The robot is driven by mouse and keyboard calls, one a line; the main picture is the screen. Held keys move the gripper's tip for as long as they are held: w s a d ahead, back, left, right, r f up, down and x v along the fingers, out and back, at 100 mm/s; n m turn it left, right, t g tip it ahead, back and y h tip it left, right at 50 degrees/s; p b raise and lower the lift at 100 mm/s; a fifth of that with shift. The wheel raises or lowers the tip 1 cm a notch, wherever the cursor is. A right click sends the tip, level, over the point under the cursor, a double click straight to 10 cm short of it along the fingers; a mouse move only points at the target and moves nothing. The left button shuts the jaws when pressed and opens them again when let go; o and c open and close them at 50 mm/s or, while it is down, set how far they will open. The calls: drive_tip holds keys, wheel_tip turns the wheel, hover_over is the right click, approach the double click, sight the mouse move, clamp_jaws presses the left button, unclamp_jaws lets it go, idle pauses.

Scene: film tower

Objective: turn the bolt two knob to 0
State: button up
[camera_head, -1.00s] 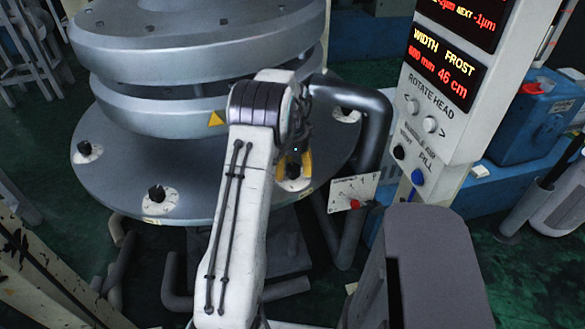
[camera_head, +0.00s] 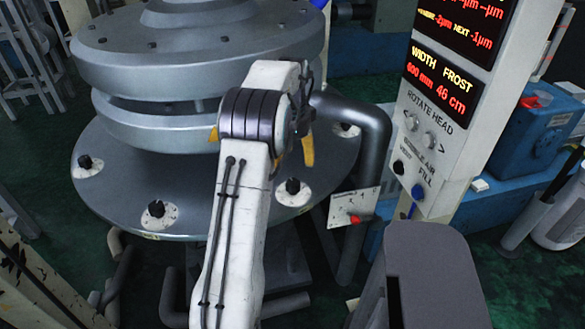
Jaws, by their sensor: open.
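Several black knobs on pale round dials sit along the rim of the grey round base plate (camera_head: 120,198). One knob (camera_head: 292,186) is right of my arm, one (camera_head: 156,209) is at the front left, one (camera_head: 84,161) at the far left and one (camera_head: 345,128) at the back right. I cannot read which is bolt two, nor their dial marks. My gripper (camera_head: 306,154) is above the knob right of my arm, apart from it.
A thick grey pipe (camera_head: 372,150) bends down right of my gripper. A white plate with a red knob (camera_head: 354,220) stands beside it. A control column (camera_head: 440,120) with red displays and buttons is at right. Stacked grey discs (camera_head: 150,65) rise behind my arm.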

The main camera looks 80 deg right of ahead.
drive_tip(key=shift+r, duration=1)
